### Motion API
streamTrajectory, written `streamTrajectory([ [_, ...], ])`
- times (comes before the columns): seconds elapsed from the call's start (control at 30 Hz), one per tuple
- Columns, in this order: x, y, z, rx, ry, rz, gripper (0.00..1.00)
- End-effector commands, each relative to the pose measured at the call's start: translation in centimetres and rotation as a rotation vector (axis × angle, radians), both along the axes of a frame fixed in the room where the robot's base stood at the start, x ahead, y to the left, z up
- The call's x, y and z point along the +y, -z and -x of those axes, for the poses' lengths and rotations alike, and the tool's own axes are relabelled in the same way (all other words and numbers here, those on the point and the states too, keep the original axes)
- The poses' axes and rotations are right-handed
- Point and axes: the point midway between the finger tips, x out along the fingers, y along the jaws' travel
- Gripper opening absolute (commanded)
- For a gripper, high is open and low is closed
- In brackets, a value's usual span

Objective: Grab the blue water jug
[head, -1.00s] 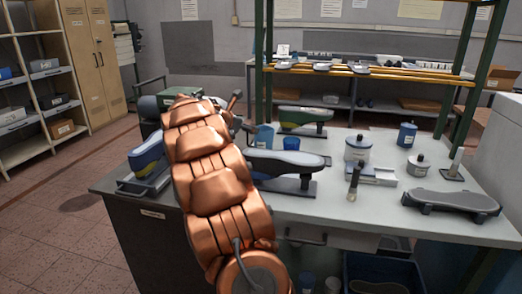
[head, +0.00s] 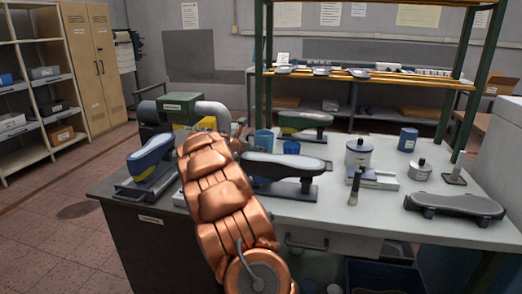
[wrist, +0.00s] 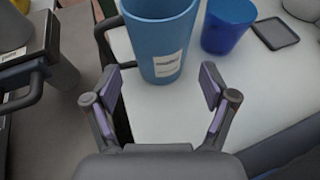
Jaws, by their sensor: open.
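The blue jug (wrist: 162,38) stands upright on the pale table in the wrist view, with a white label on its front. A dark handle-like bar (wrist: 108,28) shows at its left side; I cannot tell whether it belongs to the jug. My gripper (wrist: 160,84) is open and empty, its fingers spread to either side of the jug's lower front, apart from it as far as I can tell. In the head view the jug (head: 263,141) shows small beyond my arm, which hides most of the gripper.
A darker blue cup (wrist: 228,26) stands just right of the jug. A dark shoe last (head: 285,166) on a stand sits in front of them. A blue-and-yellow one (head: 150,158) is at left, a green one (head: 303,121) behind. A white lidded pot (head: 359,152) stands right.

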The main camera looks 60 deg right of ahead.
Motion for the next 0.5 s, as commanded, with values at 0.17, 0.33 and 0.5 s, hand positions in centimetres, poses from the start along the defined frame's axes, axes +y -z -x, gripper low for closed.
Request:
streamTrajectory([
  [0.17, -0.7, 0.3, 0.0, 0.001, 0.0, 0.0, 0.84],
  [0.33, -1.3, 0.5, 0.0, 0.001, 0.0, 0.0, 0.84],
  [0.5, -2.9, 1.0, -0.1, -0.002, 0.0, 0.002, 0.84],
])
